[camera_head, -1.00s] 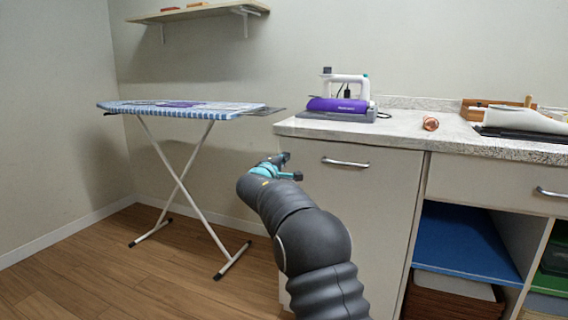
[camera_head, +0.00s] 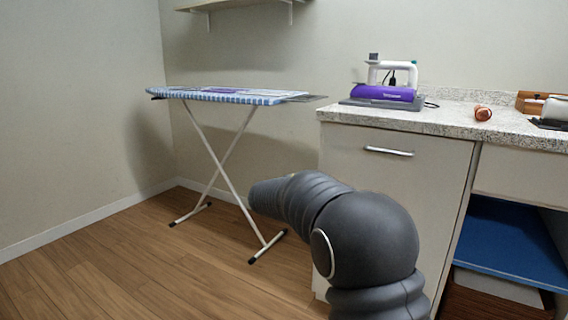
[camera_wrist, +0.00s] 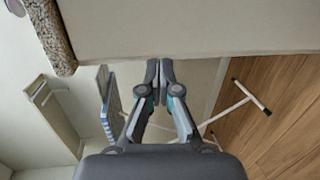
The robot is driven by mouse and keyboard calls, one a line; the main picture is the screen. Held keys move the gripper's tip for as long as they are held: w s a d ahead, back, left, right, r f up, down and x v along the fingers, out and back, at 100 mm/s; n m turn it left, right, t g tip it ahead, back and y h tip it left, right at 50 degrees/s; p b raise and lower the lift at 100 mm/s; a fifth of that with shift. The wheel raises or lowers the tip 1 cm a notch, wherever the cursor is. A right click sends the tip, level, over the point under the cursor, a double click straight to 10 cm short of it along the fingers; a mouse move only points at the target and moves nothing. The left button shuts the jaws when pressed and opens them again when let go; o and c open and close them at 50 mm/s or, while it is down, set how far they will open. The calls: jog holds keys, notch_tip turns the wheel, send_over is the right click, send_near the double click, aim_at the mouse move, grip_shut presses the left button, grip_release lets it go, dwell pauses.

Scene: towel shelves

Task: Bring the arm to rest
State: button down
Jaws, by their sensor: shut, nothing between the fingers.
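My gripper (camera_wrist: 160,72) shows in the wrist view, shut and empty, with its fingertips together. In the head view only my dark, bent arm is visible; the gripper itself is hidden behind it. The arm stands in front of the counter's cabinet and to the right of the ironing board's legs. In the wrist view the pale cabinet front (camera_wrist: 190,28) lies close above the fingertips, and I cannot tell the exact gap.
The ironing board (camera_head: 228,96) stands at the left. A wall shelf (camera_head: 245,4) hangs above. The wooden floor (camera_head: 130,245) at left is clear.

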jog(key=s+d+f+m+g+y, duration=0.1)
jog(key=s+d+f+m+g, duration=0.15)
jog(key=s, duration=0.55)
jog(key=s+d+f+m+g+y+p, duration=0.1)
jog(key=s+f+g+y, duration=0.2)
jog(key=s, duration=0.5)
jog(key=s+d+f+m+g, duration=0.1)
jog(key=s+d+f+g, duration=0.2)
jog(key=s, duration=0.5)
jog(key=s+r+m+y+p, duration=0.2)
jog(key=s+m+y, duration=0.1)
jog(key=s, duration=0.9)
jog(key=s+a+r+m+t+y+p, duration=0.1)
jog(key=s+r+m+y+p, duration=0.1)
jog(key=s, duration=1.1)
jog(key=shift+r+m+y, duration=0.4)
jog(key=shift+r+m, duration=0.15)
jog(key=shift+m, duration=0.3)
jog(key=shift+a+t, duration=0.1)
jog(key=shift+t, duration=0.15)
